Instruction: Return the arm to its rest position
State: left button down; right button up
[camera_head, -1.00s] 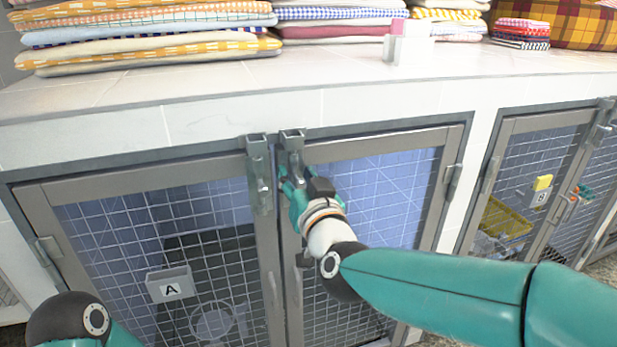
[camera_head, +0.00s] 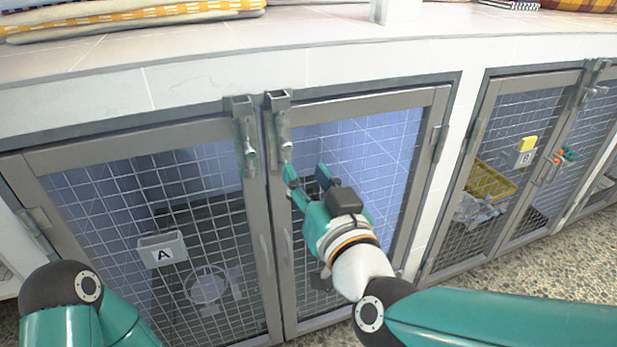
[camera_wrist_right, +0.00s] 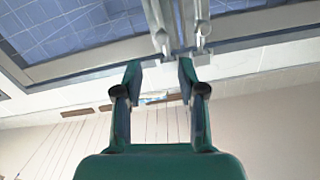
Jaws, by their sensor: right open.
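My right gripper (camera_head: 306,172) is in front of the upper left part of the right-hand mesh door of kennel A. Its two teal fingers are spread, with nothing between them. The tips are just below and to the right of the right metal latch (camera_head: 279,125), apart from it. In the right wrist view the open gripper (camera_wrist_right: 159,66) also shows empty, with the latch bars (camera_wrist_right: 160,25) beyond its tips. My right arm reaches in from the lower right. Only a bent part of my left arm shows at the lower left; its gripper is out of view.
Folded towels (camera_head: 130,14) lie on the counter above.

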jog(key=w+d+f+g+h, duration=0.1)
jog(key=w+d+f, duration=0.15)
jog(key=f, duration=0.45)
jog(key=w+d+f+m+g+h, duration=0.1)
jog(key=w+d+f+g+h, duration=0.1)
jog(key=d+f, duration=0.35)
jog(key=w+d+f+g+h, duration=0.1)
jog(key=w+d+f, duration=0.1)
jog(key=f, duration=0.7)
jog(key=s+d+f+g, duration=0.2)
jog(key=s+f, duration=0.1)
jog(key=f, duration=0.6)
jog(key=s+d+f+g, duration=0.2)
jog(key=f+g, duration=0.1)
jog(key=f, duration=0.6)
jog(key=s+a+f+m+g+y, duration=0.15)
jog(key=s+f+g, duration=0.25)
jog(key=s+f, duration=0.45)
jog(key=s+a+f+g+y, duration=0.1)
jog(key=s+a+f+g, duration=0.15)
jog(key=s+f, duration=0.6)
jog(key=s+r+g+p, duration=0.1)
jog(key=s+r+p, duration=0.2)
jog(key=r+p, duration=3)
notch_tip(320, 180, up, 3)
jog(key=shift+d+r+m, duration=0.15)
jog(key=shift+d+m, duration=0.15)
jog(key=shift+m, duration=0.05)
